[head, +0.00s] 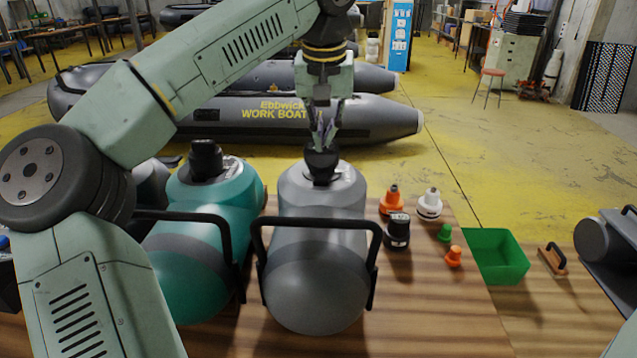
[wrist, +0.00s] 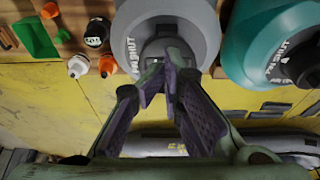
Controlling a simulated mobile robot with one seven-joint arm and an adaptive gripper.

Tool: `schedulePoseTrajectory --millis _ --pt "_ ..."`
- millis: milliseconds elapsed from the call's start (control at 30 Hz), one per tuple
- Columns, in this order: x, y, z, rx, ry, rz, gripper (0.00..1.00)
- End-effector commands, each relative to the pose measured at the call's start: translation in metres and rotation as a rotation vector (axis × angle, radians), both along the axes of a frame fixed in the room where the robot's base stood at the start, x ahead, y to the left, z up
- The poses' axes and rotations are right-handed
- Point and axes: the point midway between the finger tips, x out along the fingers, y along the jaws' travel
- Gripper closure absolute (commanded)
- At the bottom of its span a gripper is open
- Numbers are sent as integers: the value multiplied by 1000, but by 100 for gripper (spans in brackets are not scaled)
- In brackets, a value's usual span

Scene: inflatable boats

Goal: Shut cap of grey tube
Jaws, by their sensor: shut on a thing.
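The grey tube (head: 318,270) is a thick inflatable float with a rounded end, lying on the wooden table; it also shows in the wrist view (wrist: 190,14). Its black cap (head: 321,166) stands at the far end, above a pale label plate. In the wrist view the lettering "SHUT" shows beside the cap. My gripper (head: 322,138) comes down from above with its fingertips closed together on the top of the cap; it also shows in the wrist view (wrist: 165,82). The fingers partly hide the cap, so its exact turn is unclear.
A teal tube (head: 190,275) with a black cap (head: 206,160) lies to the left. Black handle bars (head: 318,222) cross in front of the grey tube. Small orange, white, black and green valves and a green bin (head: 497,257) stand on the right.

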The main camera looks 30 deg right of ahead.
Motion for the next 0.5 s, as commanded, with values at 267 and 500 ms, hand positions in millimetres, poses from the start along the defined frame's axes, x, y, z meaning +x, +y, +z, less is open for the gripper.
schedulePoseTrajectory --millis 267,500 --pt "14 -2 -23 37 26 9 100" --pt "19 -7 -26 36 29 6 100"
